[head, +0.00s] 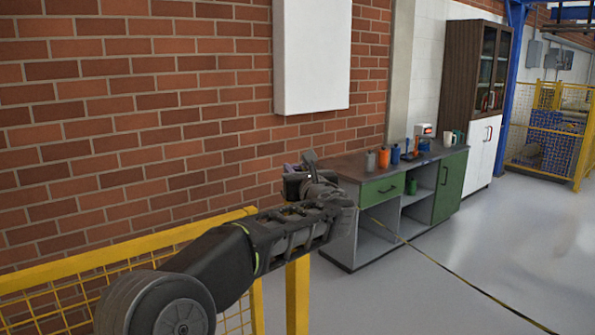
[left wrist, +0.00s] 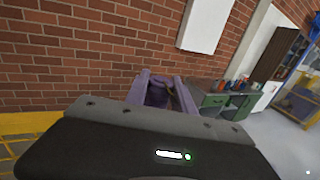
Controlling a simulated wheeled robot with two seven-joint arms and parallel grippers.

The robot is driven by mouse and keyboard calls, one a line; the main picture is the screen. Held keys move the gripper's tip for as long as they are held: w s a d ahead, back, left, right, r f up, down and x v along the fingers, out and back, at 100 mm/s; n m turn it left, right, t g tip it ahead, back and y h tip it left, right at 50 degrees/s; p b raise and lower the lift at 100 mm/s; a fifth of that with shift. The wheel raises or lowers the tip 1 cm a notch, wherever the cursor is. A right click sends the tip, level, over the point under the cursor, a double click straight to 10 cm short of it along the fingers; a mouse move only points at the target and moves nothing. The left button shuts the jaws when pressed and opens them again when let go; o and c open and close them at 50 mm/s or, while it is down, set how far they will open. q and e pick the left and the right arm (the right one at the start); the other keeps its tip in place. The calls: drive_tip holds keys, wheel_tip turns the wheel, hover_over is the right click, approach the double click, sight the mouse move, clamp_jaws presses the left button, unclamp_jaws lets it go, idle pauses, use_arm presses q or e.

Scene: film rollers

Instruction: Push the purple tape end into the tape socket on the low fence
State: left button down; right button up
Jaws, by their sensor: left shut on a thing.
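My left gripper (head: 312,178) reaches in from the left, above and beyond the yellow low fence (head: 190,232). It is shut on the purple tape end (head: 291,168), of which only a small part shows at the fingers. In the left wrist view the purple tape end (left wrist: 157,97) shows between the two fingers, beyond the dark gripper body. A thin dark yellowish strip (head: 450,273) runs from beside the gripper to the lower right; I cannot tell whether it is the tape or a floor line. I cannot make out the tape socket. My right gripper is out of view.
A yellow post (head: 297,295) stands below my left forearm. A brick wall (head: 150,110) runs behind the fence. A workbench (head: 385,190) with bottles and tools stands beyond the gripper, beside a tall cabinet (head: 472,95). The grey floor (head: 480,250) on the right is open.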

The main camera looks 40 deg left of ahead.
use_arm(q)
drive_tip(key=shift+f+b, duration=0.35)
drive_tip(key=shift+f, duration=0.05)
drive_tip(key=c, duration=1)
unclamp_jaws()
drive_tip(key=shift+d, duration=0.1)
drive_tip(key=shift+s+d+f+b, duration=0.1)
drive_tip(key=shift+s+d+b, duration=0.2)
drive_tip(key=b+v, duration=0.1)
drive_tip(key=v, duration=0.5)
drive_tip(key=shift+s+d+b, duration=0.25)
drive_tip(key=shift+d+b, duration=0.05)
drive_tip(key=shift+b, duration=0.05)
